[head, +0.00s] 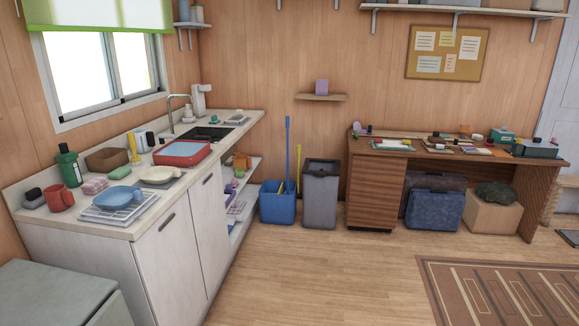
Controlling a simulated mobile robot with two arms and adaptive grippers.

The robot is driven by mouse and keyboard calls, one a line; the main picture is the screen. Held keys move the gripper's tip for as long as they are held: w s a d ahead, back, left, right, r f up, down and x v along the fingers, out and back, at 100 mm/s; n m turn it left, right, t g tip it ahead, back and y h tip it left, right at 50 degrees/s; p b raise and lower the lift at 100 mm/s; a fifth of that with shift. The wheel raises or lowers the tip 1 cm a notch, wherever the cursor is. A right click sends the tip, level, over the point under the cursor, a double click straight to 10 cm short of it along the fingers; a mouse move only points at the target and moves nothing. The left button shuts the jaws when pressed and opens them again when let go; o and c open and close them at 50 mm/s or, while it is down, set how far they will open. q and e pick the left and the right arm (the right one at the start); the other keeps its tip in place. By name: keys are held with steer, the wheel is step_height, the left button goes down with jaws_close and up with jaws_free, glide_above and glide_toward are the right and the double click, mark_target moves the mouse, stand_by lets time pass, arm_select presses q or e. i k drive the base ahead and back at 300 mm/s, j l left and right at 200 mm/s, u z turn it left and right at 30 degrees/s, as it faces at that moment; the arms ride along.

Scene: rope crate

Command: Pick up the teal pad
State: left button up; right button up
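A small flat teal piece (119,172), which looks like the teal pad, lies on the left counter (150,213). It is behind the blue pan (118,198) and to the right of the pink blocks (94,185). Other teal items are a small one by the sink (214,119) and a box on the desk (502,135); they are too small to tell exactly what they are. Neither of my grippers is in view.
The counter is crowded with a red mug (60,198), a green bottle (68,166) and a red tray (182,153). The wooden floor in the middle is clear.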

mark_target(215, 121)
steer(key=i, duration=3.8)
steer(key=l+z, duration=0.05)
steer(key=l, duration=0.05)
